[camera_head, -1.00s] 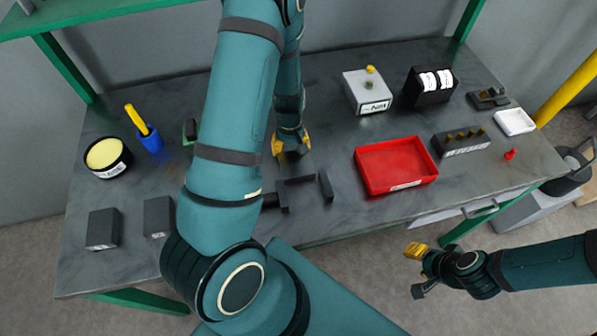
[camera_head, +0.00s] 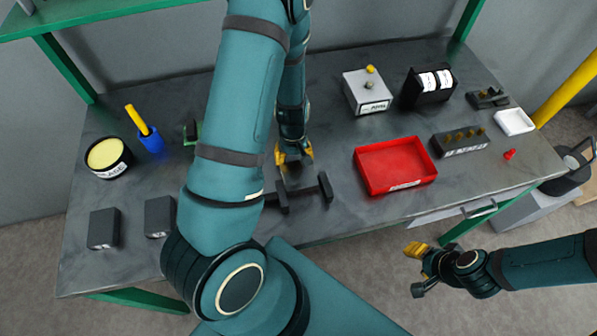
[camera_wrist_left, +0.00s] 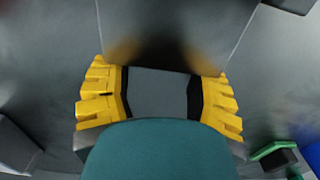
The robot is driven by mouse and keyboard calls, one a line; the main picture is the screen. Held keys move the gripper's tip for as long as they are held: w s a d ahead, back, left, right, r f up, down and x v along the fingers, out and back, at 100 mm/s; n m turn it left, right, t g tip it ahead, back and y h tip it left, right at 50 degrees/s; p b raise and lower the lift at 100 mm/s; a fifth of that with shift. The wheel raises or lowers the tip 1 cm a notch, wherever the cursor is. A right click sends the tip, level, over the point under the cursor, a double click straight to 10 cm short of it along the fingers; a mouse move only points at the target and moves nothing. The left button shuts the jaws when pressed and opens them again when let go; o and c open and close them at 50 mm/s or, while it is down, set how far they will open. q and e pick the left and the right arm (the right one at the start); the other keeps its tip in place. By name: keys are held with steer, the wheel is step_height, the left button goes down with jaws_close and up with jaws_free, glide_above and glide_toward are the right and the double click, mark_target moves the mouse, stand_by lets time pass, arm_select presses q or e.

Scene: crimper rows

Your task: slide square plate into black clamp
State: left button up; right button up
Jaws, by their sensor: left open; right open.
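The black clamp (camera_head: 282,197) lies near the front edge of the table, below my left gripper and partly behind my left arm. A dark crosspiece (camera_head: 326,187) stands at its right end. My left gripper (camera_head: 294,157) points down just behind the clamp, its yellow fingers apart. In the left wrist view, a grey flat square-edged piece, apparently the square plate (camera_wrist_left: 180,30), lies just beyond the spread fingertips. I cannot tell whether it touches the clamp. My right gripper (camera_head: 418,270) is open and empty, off the table's front edge.
A red tray (camera_head: 395,165) stands right of the clamp. Dark blocks (camera_head: 104,228) sit at the front left, with a black tub (camera_head: 108,157) and blue holder (camera_head: 151,141) behind. A grey box (camera_head: 367,92) and black holder (camera_head: 429,85) stand at the back right.

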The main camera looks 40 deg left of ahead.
mark_target(298, 173)
arm_select(q)
steer(key=shift+s+d, duration=0.95)
steer(key=shift+d, duration=0.2)
steer(key=shift+s+d, duration=0.9)
steer(key=shift+d, duration=0.2)
steer(key=shift+w+a+r+p, duration=0.15)
steer(key=shift+r+p, duration=0.9)
steer(key=shift+r, duration=0.15)
steer(key=shift+w+a+r+p, duration=0.15)
steer(key=shift+a+r+p, duration=0.05)
steer(key=shift+r+p, duration=0.95)
steer(key=shift+w+a+r+p, duration=0.15)
steer(key=shift+r+p, duration=0.85)
steer(key=shift+r, duration=0.2)
steer(key=shift+s+f, duration=0.1)
